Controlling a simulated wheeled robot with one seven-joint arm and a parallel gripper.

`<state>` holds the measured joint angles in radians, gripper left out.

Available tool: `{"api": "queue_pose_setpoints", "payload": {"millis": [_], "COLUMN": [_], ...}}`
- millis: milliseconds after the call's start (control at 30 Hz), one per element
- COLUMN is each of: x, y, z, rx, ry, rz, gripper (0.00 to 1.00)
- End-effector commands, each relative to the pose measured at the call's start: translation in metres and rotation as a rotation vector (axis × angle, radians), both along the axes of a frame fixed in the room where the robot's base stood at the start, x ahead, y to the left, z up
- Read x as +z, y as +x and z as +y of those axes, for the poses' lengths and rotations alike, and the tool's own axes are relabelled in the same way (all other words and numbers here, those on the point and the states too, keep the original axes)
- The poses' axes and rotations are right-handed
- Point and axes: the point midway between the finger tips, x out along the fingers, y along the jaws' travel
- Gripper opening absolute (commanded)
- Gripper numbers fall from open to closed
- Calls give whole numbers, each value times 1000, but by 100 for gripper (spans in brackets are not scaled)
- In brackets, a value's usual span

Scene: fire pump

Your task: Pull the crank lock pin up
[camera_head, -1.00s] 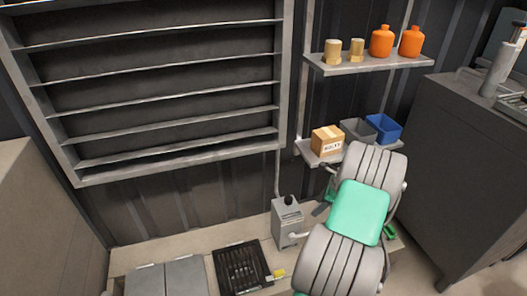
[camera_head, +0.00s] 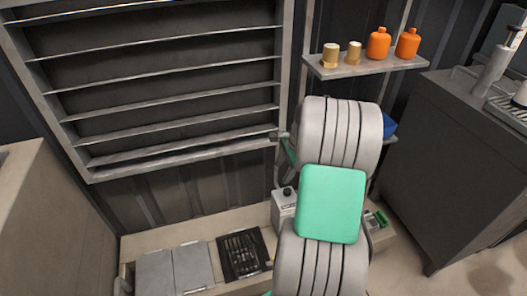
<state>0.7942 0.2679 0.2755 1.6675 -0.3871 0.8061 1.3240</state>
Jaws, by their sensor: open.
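A grey box (camera_head: 283,208) with a black knob (camera_head: 288,191) on its top stands on the low ledge below the shutter, at the centre of the view. My own grey and green arm covers its right side, and a pale handle seen earlier on that side is now hidden. I cannot tell from here whether the black knob is the crank lock pin. My gripper cannot be made out; the large arm links fill the centre right and hide what lies behind them.
The slatted shutter (camera_head: 168,95) fills the upper left. A black grate (camera_head: 242,254) and grey lids (camera_head: 174,270) lie along the ledge (camera_head: 215,228). Orange bottles (camera_head: 378,44) and tan fittings stand on a shelf (camera_head: 366,66). A dark cabinet (camera_head: 438,165) stands at right.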

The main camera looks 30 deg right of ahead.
Motion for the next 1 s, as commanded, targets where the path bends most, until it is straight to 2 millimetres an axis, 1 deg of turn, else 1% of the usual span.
{"api": "queue_pose_setpoints", "payload": {"millis": [33,200,400,500,667,1000], "x": [16,47,78,88,94,94], "y": [2,4,4,3,2,2], "z": [8,33,62,72,79,79], "rx": [37,163,303,353,391,394], "ry": [-13,-58,-105,-122,-135,-135], "rz": [-4,-12,-19,-22,-24,-25], "gripper": [53,53,53,53,53,53]}}
